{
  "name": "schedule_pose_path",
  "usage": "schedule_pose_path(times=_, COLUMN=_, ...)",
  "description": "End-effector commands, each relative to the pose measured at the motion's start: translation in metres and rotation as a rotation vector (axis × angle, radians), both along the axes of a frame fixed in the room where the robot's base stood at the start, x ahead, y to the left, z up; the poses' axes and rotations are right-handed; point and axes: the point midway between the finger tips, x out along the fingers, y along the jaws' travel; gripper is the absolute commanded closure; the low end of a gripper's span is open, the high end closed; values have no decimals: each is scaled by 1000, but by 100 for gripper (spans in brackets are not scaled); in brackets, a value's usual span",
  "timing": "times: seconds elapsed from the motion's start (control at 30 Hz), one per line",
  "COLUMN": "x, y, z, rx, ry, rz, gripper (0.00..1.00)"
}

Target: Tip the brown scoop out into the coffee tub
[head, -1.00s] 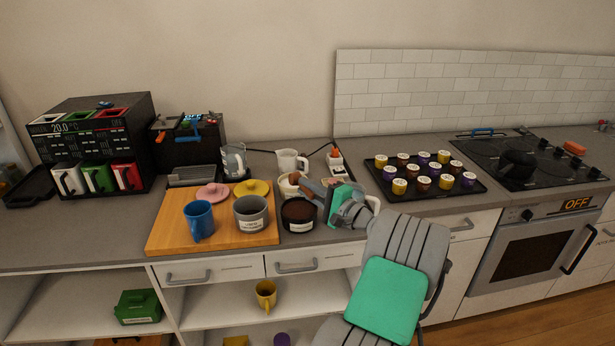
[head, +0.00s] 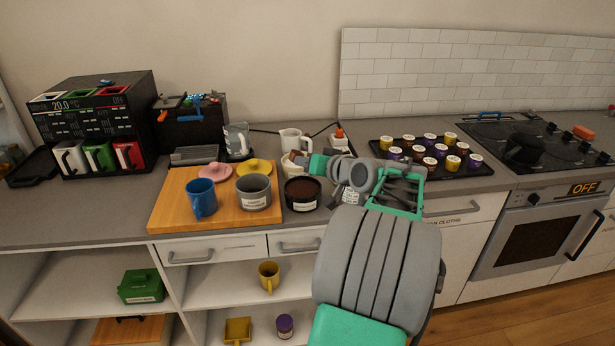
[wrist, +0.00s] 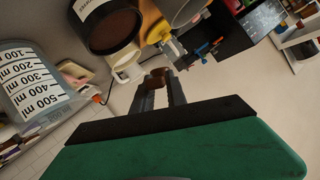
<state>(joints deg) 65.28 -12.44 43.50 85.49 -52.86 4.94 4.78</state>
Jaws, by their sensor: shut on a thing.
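The coffee tub (head: 303,195) is a dark round tub with a label, standing open on the counter right of the wooden board, with dark brown contents. In the wrist view the tub (wrist: 110,42) is at the top left, its mouth in sight. My gripper (head: 300,160) is behind the tub, reaching in from the right. In the wrist view my gripper (wrist: 161,85) is shut on the small brown scoop (wrist: 158,74). The scoop is apart from the tub in that view. What is in the scoop's bowl cannot be made out.
The wooden board (head: 165,215) left of the tub holds a blue mug (head: 201,199), a grey tub (head: 253,192) and two lids. A white mug (head: 291,138) stands behind. A measuring jug (wrist: 35,85) is close in the wrist view. A capsule tray (head: 480,171) lies to the right.

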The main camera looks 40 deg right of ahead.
Motion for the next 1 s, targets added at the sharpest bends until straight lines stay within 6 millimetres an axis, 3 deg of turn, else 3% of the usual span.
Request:
schedule_pose_path(times=0.03, x=1, y=1, z=-9, rx=-51, ry=12, rz=1, gripper=100)
schedule_pose_path(times=0.43, x=1, y=2, z=-8, rx=-373, ry=115, rz=1, gripper=100)
schedule_pose_path(times=1.0, x=1, y=1, z=-2, rx=-418, ry=130, rz=1, gripper=100)
